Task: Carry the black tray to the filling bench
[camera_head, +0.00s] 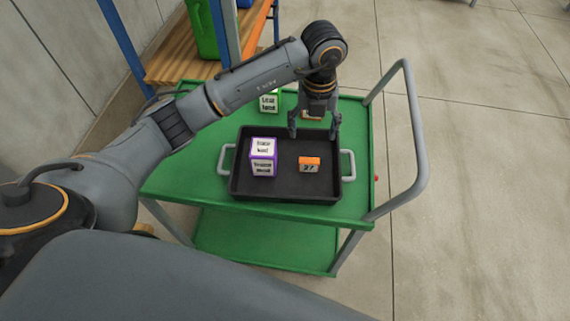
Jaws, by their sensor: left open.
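The black tray (285,190) lies on the top deck of a green cart (185,175). It has a grey handle at its left end and another at its right end. My right gripper is not in view.
A green-edged white box (269,102) stands behind the tray. Another labelled block (312,114) is partly hidden behind my left gripper. The cart's grey push handle (415,130) rises on the right. A wooden shelf (180,68) with a green container (202,28) stands behind. Floor at right is clear.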

